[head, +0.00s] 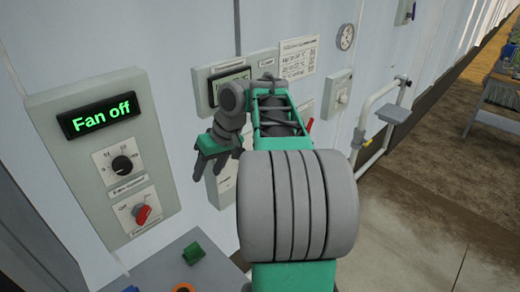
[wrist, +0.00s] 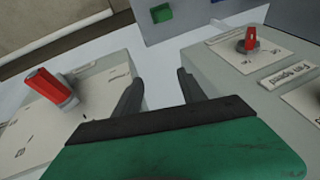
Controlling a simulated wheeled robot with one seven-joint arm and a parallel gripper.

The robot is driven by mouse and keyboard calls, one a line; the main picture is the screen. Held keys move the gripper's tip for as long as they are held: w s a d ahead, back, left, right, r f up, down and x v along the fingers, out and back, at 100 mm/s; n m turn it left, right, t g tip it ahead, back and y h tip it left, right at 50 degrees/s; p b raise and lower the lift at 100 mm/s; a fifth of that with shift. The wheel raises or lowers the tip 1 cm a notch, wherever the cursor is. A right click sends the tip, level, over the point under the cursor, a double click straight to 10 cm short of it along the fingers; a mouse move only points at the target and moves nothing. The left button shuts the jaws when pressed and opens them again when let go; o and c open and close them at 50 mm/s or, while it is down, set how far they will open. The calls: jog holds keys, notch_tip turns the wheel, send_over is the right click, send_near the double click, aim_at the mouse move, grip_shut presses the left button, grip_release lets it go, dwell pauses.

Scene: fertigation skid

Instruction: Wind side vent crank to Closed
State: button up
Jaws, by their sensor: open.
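No label I can read names the side vent crank, so I cannot tell for certain which control it is. A red handle (wrist: 48,86) stands up from a pale box at the left of the wrist view. In the head view, a red lever tip (head: 309,126) shows just right of my arm, the rest hidden behind it. My gripper (head: 205,168) is open and empty in front of the wall, between the fan panel and the middle panels. In the wrist view, its dark fingers (wrist: 160,92) are spread, apart from the red handle.
The fan panel (head: 75,165) at left reads "Fan off" and has a black knob and a red knob (head: 141,213). A green button (head: 193,253) is on a box below. A bent white pipe (head: 362,125) juts from the wall at right.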

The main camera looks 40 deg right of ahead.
jog(key=s+d+r+p, duration=0.1)
jog(key=s+d, duration=0.2)
jog(key=d, duration=0.6)
jog(key=s+d+r+p, duration=0.15)
jog(key=s+d, duration=0.25)
jog(key=d, duration=0.5)
jog(key=shift+t, duration=0.3)
jog(key=b+x, duration=0.2)
jog(key=x, duration=0.1)
jog(key=b+x, duration=0.2)
jog(key=x, duration=0.2)
jog(key=shift+w+a+r, duration=0.15)
jog(key=shift+w+a, duration=0.05)
jog(key=shift+a, duration=0.05)
jog(key=shift+w+a+f, duration=0.1)
jog(key=shift+f, duration=0.1)
grip_shut()
